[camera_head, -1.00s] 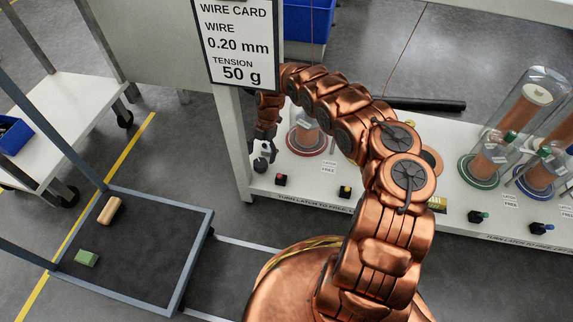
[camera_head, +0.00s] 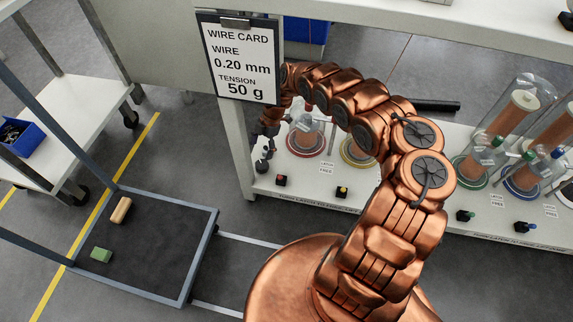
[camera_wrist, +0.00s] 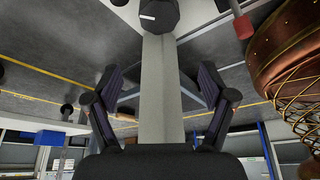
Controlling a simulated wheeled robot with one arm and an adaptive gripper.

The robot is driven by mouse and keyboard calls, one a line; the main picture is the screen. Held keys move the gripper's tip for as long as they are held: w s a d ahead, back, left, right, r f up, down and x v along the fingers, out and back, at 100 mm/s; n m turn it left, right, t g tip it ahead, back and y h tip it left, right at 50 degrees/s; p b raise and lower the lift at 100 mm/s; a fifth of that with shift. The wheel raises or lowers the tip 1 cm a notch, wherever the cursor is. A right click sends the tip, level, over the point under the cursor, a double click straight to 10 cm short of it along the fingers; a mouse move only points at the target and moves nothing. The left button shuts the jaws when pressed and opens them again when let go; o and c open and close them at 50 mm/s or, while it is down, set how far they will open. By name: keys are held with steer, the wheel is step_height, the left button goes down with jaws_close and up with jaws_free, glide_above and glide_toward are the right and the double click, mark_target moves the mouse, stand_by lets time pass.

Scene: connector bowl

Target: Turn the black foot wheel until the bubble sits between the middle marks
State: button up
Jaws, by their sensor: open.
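The black foot wheel (camera_head: 262,166) shows as a small dark knob at the left front corner of the bench's lower shelf. In the wrist view, a dark faceted knob (camera_wrist: 158,14), which looks like this wheel, is at the top of a grey post. My gripper (camera_head: 268,148) is just above the wheel in the head view, small and partly blended with it. In the wrist view my gripper (camera_wrist: 158,80) is open, its two fingers apart on either side of the post, with nothing held. The bubble and its marks are not visible in either view.
Several spools under clear domes stand on the lower shelf (camera_head: 385,197), with red (camera_head: 281,180) and yellow (camera_head: 342,191) knobs at its front. A wire card (camera_head: 240,62) hangs above my gripper.

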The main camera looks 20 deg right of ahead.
mark_target(263, 162)
step_height(263, 162, down, 10)
steer(key=shift+s+a, duration=0.1)
steer(key=shift+f+b, duration=0.25)
steer(key=shift+b, duration=0.45)
steer(key=n+b, duration=0.1)
steer(key=b, duration=0.2)
steer(key=n+g+b, duration=0.1)
steer(key=n+b, duration=0.1)
steer(key=b, duration=0.2)
steer(key=n+h+b, duration=0.1)
steer(key=b, duration=0.2)
steer(key=shift+w+n+g+b, duration=0.25)
steer(key=shift+n+g+b, duration=0.05)
steer(key=shift+n+b, duration=0.1)
steer(key=shift+r+n+b, duration=0.1)
steer(key=shift+n+b, duration=0.4)
steer(key=shift+b, duration=0.6)
steer(key=shift+b, duration=0.65)
